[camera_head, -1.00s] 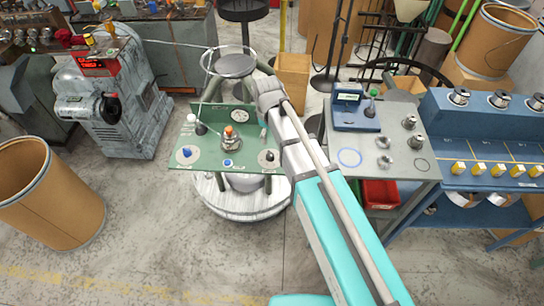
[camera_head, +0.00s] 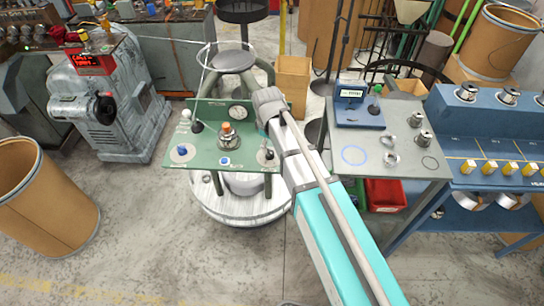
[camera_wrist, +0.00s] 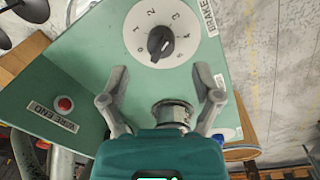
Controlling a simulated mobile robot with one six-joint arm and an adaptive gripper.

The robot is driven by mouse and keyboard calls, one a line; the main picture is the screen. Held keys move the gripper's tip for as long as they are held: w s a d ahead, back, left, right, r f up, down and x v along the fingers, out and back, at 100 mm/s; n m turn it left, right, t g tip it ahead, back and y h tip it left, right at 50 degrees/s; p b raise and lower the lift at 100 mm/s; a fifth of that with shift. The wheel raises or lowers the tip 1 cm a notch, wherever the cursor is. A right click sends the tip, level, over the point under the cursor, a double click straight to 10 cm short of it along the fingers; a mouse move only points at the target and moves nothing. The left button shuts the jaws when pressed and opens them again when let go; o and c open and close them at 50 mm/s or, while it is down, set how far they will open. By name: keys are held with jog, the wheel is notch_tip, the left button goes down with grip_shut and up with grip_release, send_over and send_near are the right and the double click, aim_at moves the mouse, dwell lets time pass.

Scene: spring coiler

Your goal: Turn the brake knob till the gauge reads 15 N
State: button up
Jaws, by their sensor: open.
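The brake knob (camera_wrist: 161,42) is black and sits on a round white dial (camera_wrist: 185,35) numbered from 0 up, with a BRAKE label beside it. It stands ahead of my gripper (camera_wrist: 163,86), which is open, its two grey fingers apart and short of the knob. The knob also shows in the head view (camera_head: 269,155) at the right of the green panel (camera_head: 208,160). A small round gauge (camera_head: 238,113) is on the panel's upright back plate. Its reading is too small to make out. In the head view my fingers are not clearly visible.
A metal cylinder (camera_wrist: 173,112) shows between and below my fingers. An orange-topped fitting (camera_head: 226,131) and blue knob (camera_head: 183,151) share the panel. A grey table (camera_head: 390,168) stands right.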

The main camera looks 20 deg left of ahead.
aim_at(270, 151)
jog(key=shift+w+f+b, duration=0.15)
jog(key=shift+f+b, duration=2.1)
jog(key=shift+f, duration=0.25)
jog(key=c, duration=1.1)
jog(key=shift+d, duration=0.25)
grip_shut()
jog(key=shift+a, duration=0.2)
